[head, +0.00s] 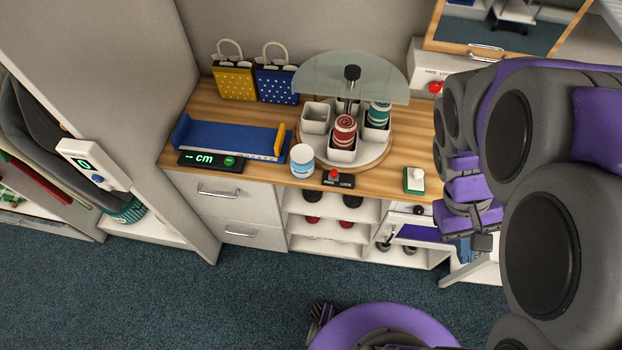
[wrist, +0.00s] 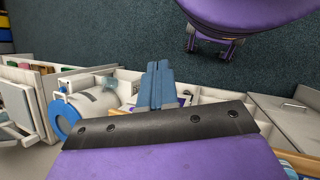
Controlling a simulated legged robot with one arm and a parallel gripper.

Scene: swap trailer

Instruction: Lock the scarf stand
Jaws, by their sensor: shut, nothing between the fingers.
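The scarf stand is a round turntable (head: 378,158) on the wooden counter, with square white cups around a black-knobbed post and a clear half-disc above. Red and teal rolled scarves stand in cups. A small black FREE/LOCK plate (head: 338,181) with a red knob sits at the counter's front edge before the stand. The knob looks nearer FREE, but it is small. My gripper (wrist: 158,70) is shut and empty, its blue fingers together in the wrist view. In the head view it is mostly hidden behind my arm, right of and below the counter front, apart from the plate.
A second FREE/LOCK box (head: 424,70) with a red knob stands at the back right. A white jar (head: 302,160), a blue tray (head: 228,137), a cm display (head: 210,161) and a green-and-white switch (head: 414,180) are on the counter. Open shelves (head: 325,225) lie below.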

